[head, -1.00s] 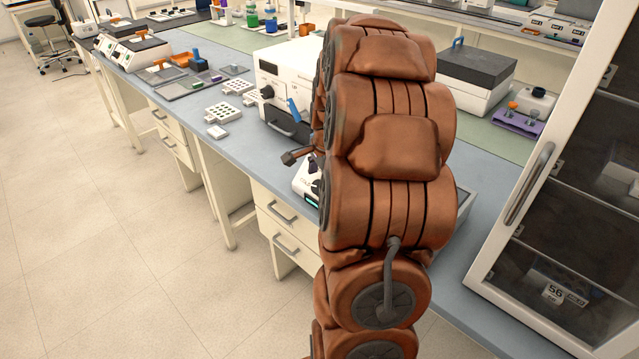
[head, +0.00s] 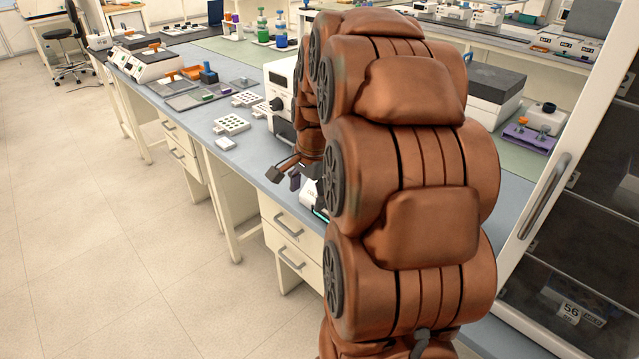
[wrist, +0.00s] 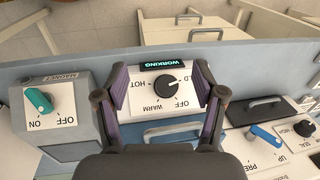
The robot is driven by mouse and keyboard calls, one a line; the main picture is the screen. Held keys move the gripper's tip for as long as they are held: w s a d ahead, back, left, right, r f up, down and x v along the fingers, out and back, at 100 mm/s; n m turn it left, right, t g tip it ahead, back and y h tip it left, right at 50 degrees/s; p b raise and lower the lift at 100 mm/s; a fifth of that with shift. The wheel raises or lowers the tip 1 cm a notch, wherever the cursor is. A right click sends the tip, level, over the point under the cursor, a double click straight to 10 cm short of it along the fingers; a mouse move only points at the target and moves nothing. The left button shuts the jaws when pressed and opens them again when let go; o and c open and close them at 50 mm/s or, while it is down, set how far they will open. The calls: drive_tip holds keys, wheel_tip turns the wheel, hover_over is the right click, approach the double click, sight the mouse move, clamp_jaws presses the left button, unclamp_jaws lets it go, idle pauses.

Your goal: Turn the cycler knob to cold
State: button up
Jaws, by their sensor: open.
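In the wrist view, the cycler's black round knob (wrist: 165,84) sits on a white face with printed labels reading HOT, WARM, OFF and a partly hidden "LD". Its exact pointer direction is too small to tell. My gripper (wrist: 162,80) is open, with one purple-padded finger on each side of the knob, apart from it. A lit WORKING display (wrist: 161,65) lies beyond the knob. In the head view, my gripper (head: 285,174) hangs over the bench edge beside the white cycler (head: 312,194), most of which my arm hides.
A grey box with a teal ON/OFF knob (wrist: 39,99) stands left in the wrist view. A device with a blue knob (wrist: 265,136) stands right. In the head view, white racks (head: 231,124) sit on the bench and a glass-door cabinet (head: 556,190) stands right.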

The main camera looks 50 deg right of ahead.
drive_tip(key=s+a+n+g, duration=0.1)
drive_tip(key=s+a+n, duration=0.3)
drive_tip(key=a, duration=0.5)
drive_tip(key=s+a+n+g, duration=0.1)
drive_tip(key=s+a+n, duration=0.4)
drive_tip(key=a, duration=0.3)
drive_tip(key=shift+s+a+f+n+y+b, duration=0.25)
drive_tip(key=shift+a+f+n+y+b, duration=0.15)
drive_tip(key=shift+n, duration=0.2)
